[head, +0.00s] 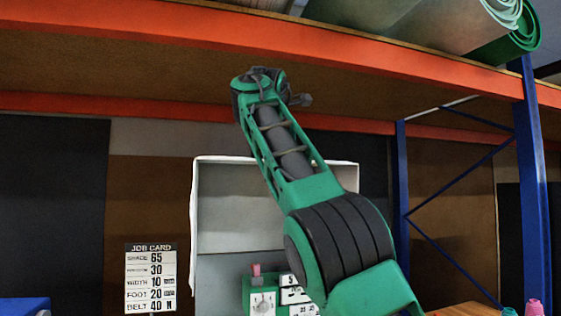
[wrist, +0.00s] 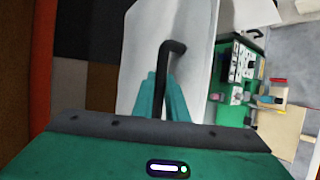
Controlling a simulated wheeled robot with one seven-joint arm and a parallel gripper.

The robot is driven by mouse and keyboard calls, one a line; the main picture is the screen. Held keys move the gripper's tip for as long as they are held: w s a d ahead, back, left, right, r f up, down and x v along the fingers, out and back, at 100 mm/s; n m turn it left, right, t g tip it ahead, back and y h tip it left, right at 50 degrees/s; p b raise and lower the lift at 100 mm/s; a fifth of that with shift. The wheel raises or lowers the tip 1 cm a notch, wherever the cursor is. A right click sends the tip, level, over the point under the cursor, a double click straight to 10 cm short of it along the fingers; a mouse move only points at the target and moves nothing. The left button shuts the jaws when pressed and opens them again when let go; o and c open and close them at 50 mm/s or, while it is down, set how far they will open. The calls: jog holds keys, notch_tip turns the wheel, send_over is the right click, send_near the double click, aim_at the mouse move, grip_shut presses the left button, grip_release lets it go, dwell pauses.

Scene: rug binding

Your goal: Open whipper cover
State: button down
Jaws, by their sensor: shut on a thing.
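The whipper cover (wrist: 140,45) is a pale panel in the wrist view, with a black bent handle (wrist: 163,70) on it. My gripper (wrist: 163,88) has its teal fingers closed on the lower part of this handle. The head view shows a white-edged grey panel (head: 225,210) standing upright behind my arm, which looks like the same cover. My arm hides its right part. The fingers and handle cannot be made out in the head view.
A green machine with dials (head: 262,300) stands below the panel; a green bench with controls (wrist: 240,70) shows in the wrist view. An orange shelf beam (head: 110,105) runs overhead, close to my arm's end. A blue post (head: 533,180) stands right. A job card (head: 150,278) hangs left.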

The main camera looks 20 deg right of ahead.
jog(key=shift+a+r, duration=0.15)
jog(key=shift+r, duration=0.2)
jog(key=c, duration=2)
grip_release()
jog(key=shift+s+a+r, duration=0.1)
jog(key=shift+a+r, duration=0.1)
jog(key=shift+a, duration=0.1)
jog(key=shift+c, duration=0.2)
jog(key=shift+d+f, duration=0.15)
jog(key=shift+f, duration=0.05)
jog(key=v, duration=1)
jog(key=shift+r, duration=0.2)
